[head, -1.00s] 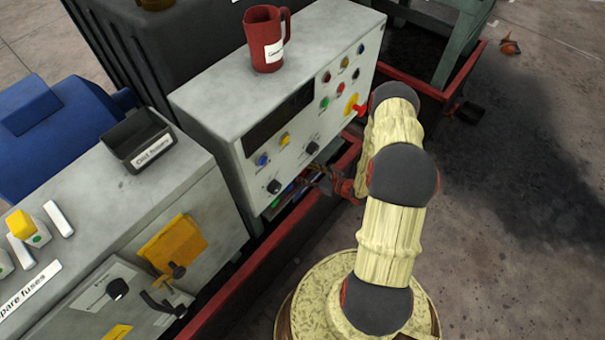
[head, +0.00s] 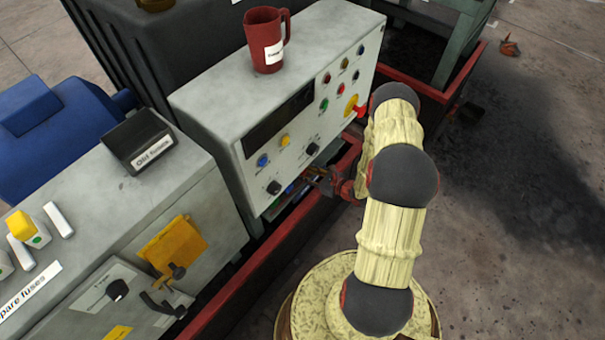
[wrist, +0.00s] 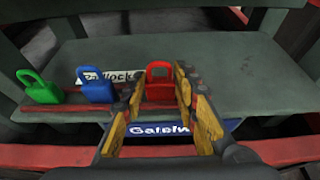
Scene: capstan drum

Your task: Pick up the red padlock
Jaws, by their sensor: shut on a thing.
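The red padlock (wrist: 159,91) stands upright on a grey-green shelf (wrist: 230,87) in the wrist view, at the right of a row with a blue padlock (wrist: 97,91) and a green padlock (wrist: 42,93). My gripper (wrist: 160,78) is shut on the red padlock, with one yellow-padded finger on each side of it. Whether it is clear of the shelf I cannot tell. In the head view my gripper (head: 322,182) reaches in under the grey control box, and the red padlock cannot be made out there.
The control box (head: 215,95) overhangs the shelf and carries a red mug (head: 264,40). A red frame rail (head: 270,262) runs in front. A white label (wrist: 104,76) stands behind the padlocks, partly hidden. A blue sign (wrist: 165,128) is below the shelf edge.

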